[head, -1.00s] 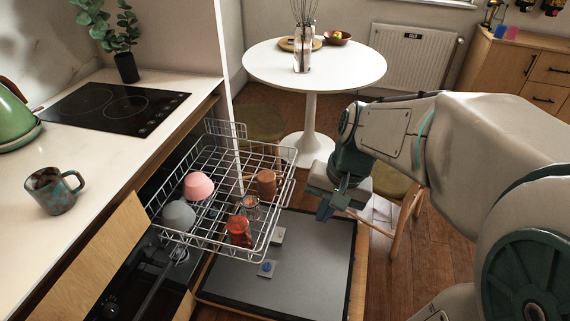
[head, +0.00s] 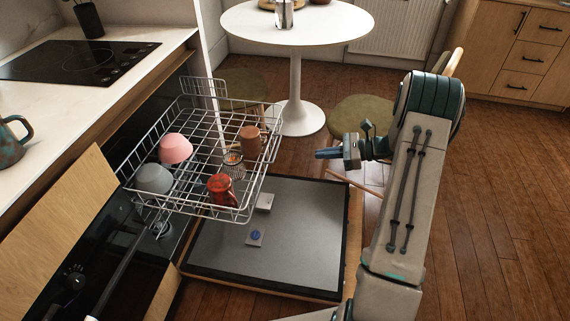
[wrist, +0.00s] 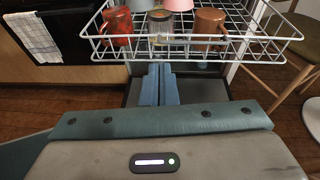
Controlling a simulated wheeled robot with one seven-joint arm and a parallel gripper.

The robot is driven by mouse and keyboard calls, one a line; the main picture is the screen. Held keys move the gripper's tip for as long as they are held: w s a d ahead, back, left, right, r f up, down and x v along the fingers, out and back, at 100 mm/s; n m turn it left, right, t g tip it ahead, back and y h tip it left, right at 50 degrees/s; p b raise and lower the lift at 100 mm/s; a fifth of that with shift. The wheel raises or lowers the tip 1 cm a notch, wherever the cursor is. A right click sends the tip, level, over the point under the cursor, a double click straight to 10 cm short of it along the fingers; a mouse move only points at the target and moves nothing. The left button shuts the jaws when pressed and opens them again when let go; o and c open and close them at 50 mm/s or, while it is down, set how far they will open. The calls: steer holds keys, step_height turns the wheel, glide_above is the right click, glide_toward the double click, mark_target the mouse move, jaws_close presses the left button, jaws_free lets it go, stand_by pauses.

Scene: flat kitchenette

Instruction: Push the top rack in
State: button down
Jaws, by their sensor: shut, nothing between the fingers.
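The top rack (head: 262,172) is a white wire basket pulled out of the dishwasher over the lowered door (head: 310,231). It holds a pink bowl (head: 175,148), a grey bowl (head: 153,178), a red mug (head: 222,190), a brown mug (head: 250,141) and a clear glass (head: 233,163). My gripper (head: 318,153) is shut and empty, to the right of the rack's front edge and apart from it, its blue fingers pointing toward the rack. In the wrist view the shut fingers (wrist: 159,86) show below the rack's front rim (wrist: 180,40).
A round white table (head: 298,22) and a green-seated chair (head: 362,116) stand behind. Wooden floor (head: 500,200) is clear at the right.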

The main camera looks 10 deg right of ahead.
steer(key=w+a+f+b, duration=0.1)
steer(key=w+a+f, duration=0.1)
steer(key=a, duration=0.3)
steer(key=w+a+f+m+t+b, duration=0.1)
steer(key=w+a+f, duration=0.2)
steer(key=a, duration=0.3)
steer(key=shift+w, duration=0.6)
steer(key=shift+f, duration=0.1)
